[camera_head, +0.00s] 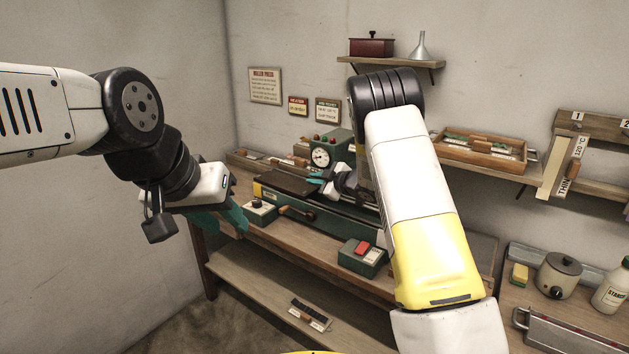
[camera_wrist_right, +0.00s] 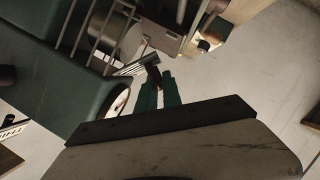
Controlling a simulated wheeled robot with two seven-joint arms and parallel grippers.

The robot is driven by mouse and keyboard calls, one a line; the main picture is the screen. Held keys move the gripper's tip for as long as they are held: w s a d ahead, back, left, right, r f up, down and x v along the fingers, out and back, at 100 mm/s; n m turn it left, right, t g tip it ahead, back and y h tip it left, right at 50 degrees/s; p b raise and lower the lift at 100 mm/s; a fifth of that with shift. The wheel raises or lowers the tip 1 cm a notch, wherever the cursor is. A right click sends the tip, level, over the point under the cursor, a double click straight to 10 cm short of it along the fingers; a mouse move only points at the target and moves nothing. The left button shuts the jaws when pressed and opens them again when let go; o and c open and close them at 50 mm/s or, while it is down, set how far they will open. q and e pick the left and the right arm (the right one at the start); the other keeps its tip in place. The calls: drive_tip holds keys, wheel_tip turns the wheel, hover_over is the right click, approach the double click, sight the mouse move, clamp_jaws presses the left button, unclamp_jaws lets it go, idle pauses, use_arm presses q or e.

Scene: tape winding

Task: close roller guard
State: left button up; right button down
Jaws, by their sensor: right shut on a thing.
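The green roller press with a round gauge (camera_head: 321,157) stands on the wooden bench. In the right wrist view, a frame of thin metal bars (camera_wrist_right: 94,45), which looks like the roller guard, stands over a roller (camera_wrist_right: 110,32). My right gripper (camera_head: 315,178) reaches the press from the right, beside the dark plate (camera_head: 288,181). Its teal fingers also show in the right wrist view (camera_wrist_right: 160,82), shut on a small dark handle (camera_wrist_right: 152,74) by the bars. The guard is mostly hidden in the head view. My left gripper (camera_head: 236,215) hangs empty left of the bench; its finger gap is unclear.
A control box with a red switch (camera_head: 362,250) and a smaller green box (camera_head: 260,211) sit at the bench's front. A shelf with a wooden tray (camera_head: 480,150) is behind my right arm. A pot (camera_head: 557,274) and white bottle (camera_head: 612,288) stand at right.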

drive_tip(key=shift+f, duration=0.15)
drive_tip(key=shift+w+d+f+n+t, duration=0.2)
drive_tip(key=shift+f+n+t, duration=0.3)
drive_tip(key=shift+n, duration=0.45)
drive_tip(key=shift+w+d+f+n+t, duration=0.2)
drive_tip(key=shift+f+n+t, duration=0.3)
drive_tip(key=shift+n, duration=0.5)
drive_tip(key=shift+w+d+f+n+t, duration=0.1)
drive_tip(key=shift+w+f+n+t, duration=0.15)
drive_tip(key=shift+f+n+t, duration=0.5)
drive_tip(key=shift+r, duration=0.3)
drive_tip(key=c, duration=1.5)
unclamp_jaws()
drive_tip(key=shift+r, duration=0.1)
drive_tip(key=shift+v, duration=3.9)
drive_tip(key=shift+r, duration=0.1)
